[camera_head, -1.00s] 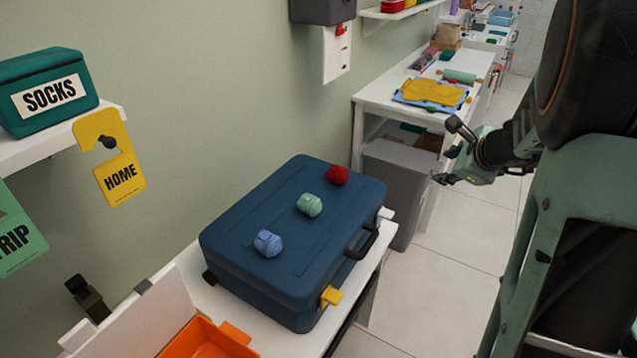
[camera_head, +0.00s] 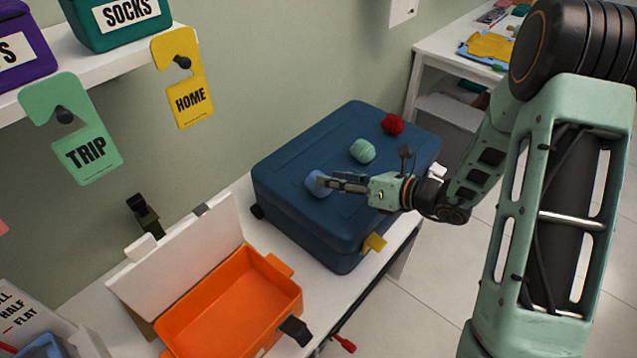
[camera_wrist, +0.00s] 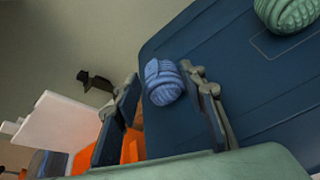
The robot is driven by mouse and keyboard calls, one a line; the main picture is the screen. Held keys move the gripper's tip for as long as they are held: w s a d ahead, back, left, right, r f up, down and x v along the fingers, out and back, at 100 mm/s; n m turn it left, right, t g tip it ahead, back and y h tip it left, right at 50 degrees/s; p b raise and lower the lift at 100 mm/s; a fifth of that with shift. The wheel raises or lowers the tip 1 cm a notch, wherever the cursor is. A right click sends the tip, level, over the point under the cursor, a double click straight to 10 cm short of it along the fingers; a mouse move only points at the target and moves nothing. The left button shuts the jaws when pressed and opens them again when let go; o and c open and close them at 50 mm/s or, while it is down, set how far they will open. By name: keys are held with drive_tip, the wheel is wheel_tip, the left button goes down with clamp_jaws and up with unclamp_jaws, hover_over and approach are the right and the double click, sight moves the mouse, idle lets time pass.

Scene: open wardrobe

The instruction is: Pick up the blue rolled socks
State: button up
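The blue rolled socks (camera_head: 317,184) lie on top of the closed dark blue suitcase (camera_head: 283,200), near its left end. In the head view my gripper (camera_head: 330,182) is at the socks and partly covers them from the right. I cannot tell whether the right finger touches the socks.
Green rolled socks (camera_head: 362,151) and red rolled socks (camera_head: 393,124) sit further back on the suitcase. An open orange box (camera_head: 232,312) with a white lid (camera_head: 180,258) stands at the left. Hanging tags and a shelf (camera_head: 150,38) are on the wall above.

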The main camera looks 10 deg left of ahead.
drive_tip(key=shift+f+x, duration=0.2)
drive_tip(key=shift+x, duration=2.55)
drive_tip(key=shift+s, duration=0.15)
drive_tip(key=c, duration=0.7)
drive_tip(key=shift+c, duration=0.2)
